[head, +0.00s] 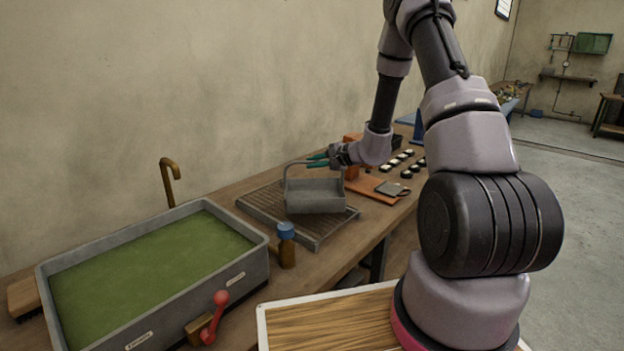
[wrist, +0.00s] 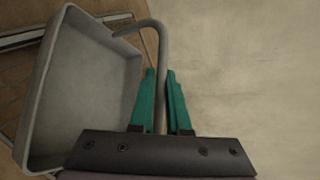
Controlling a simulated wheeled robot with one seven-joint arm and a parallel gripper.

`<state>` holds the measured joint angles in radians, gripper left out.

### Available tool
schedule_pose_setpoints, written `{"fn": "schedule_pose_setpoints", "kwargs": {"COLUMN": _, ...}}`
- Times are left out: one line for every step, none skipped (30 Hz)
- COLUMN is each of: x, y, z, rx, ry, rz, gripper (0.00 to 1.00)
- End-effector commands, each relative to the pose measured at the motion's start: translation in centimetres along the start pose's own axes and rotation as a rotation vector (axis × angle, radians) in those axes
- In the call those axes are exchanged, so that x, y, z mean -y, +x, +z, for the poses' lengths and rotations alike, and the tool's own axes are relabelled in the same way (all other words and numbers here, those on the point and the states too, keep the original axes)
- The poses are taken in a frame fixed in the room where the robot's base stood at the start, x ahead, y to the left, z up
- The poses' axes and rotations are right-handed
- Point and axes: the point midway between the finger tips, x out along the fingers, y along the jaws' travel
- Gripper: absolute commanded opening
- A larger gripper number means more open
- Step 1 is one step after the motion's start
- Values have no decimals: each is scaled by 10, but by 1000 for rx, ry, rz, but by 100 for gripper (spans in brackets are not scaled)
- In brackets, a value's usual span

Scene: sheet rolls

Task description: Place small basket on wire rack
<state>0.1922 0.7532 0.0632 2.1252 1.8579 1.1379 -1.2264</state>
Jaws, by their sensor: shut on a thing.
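The small basket (head: 315,196) is a grey, shallow rectangular box with an arched handle. In the head view it is over the wire rack (head: 268,207), a dark slatted rack on the bench. I cannot tell whether the basket touches the rack. My gripper (head: 318,159) has green fingers and is at the top of the basket's handle. In the wrist view the gripper (wrist: 161,88) is shut on the handle, with a finger on each side. The basket (wrist: 80,90) hangs to the left there, and part of the rack (wrist: 28,38) shows behind it.
A grey basin of green liquid (head: 160,262) stands left of the rack. A brown bottle with a blue cap (head: 286,246) stands close to the rack's front. An orange board (head: 378,188) with small dark items is to the right. The wall is behind.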

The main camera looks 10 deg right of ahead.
Motion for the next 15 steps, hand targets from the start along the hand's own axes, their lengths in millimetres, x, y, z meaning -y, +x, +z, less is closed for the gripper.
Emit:
{"fn": "schedule_pose_setpoints", "kwargs": {"x": -2, "y": 1, "z": -1, "rx": 0, "ry": 0, "rz": -1, "gripper": 0}}
{"fn": "schedule_pose_setpoints", "kwargs": {"x": -4, "y": 2, "z": -2, "rx": 0, "ry": 0, "rz": -1, "gripper": 0}}
{"fn": "schedule_pose_setpoints", "kwargs": {"x": -7, "y": 4, "z": -4, "rx": 0, "ry": 1, "rz": -1, "gripper": 0}}
{"fn": "schedule_pose_setpoints", "kwargs": {"x": -10, "y": 5, "z": -5, "rx": 0, "ry": 2, "rz": -1, "gripper": 0}}
{"fn": "schedule_pose_setpoints", "kwargs": {"x": -14, "y": 7, "z": -7, "rx": -1, "ry": 2, "rz": 0, "gripper": 0}}
{"fn": "schedule_pose_setpoints", "kwargs": {"x": -19, "y": 9, "z": -9, "rx": -1, "ry": 2, "rz": 0, "gripper": 0}}
{"fn": "schedule_pose_setpoints", "kwargs": {"x": -23, "y": 11, "z": -11, "rx": 0, "ry": 2, "rz": 1, "gripper": 0}}
{"fn": "schedule_pose_setpoints", "kwargs": {"x": -27, "y": 13, "z": -13, "rx": 0, "ry": 2, "rz": 1, "gripper": 0}}
{"fn": "schedule_pose_setpoints", "kwargs": {"x": -31, "y": 15, "z": -15, "rx": 1, "ry": 1, "rz": 0, "gripper": 0}}
{"fn": "schedule_pose_setpoints", "kwargs": {"x": -34, "y": 17, "z": -16, "rx": 1, "ry": 2, "rz": 0, "gripper": 0}}
{"fn": "schedule_pose_setpoints", "kwargs": {"x": -35, "y": 17, "z": -16, "rx": 1, "ry": 1, "rz": -1, "gripper": 0}}
{"fn": "schedule_pose_setpoints", "kwargs": {"x": -36, "y": 18, "z": -17, "rx": 1, "ry": -1, "rz": -2, "gripper": 0}}
{"fn": "schedule_pose_setpoints", "kwargs": {"x": -35, "y": 18, "z": -17, "rx": 1, "ry": -2, "rz": -2, "gripper": 0}}
{"fn": "schedule_pose_setpoints", "kwargs": {"x": -35, "y": 18, "z": -17, "rx": 1, "ry": -2, "rz": -2, "gripper": 0}}
{"fn": "schedule_pose_setpoints", "kwargs": {"x": -35, "y": 17, "z": -17, "rx": 1, "ry": -2, "rz": -2, "gripper": 0}}
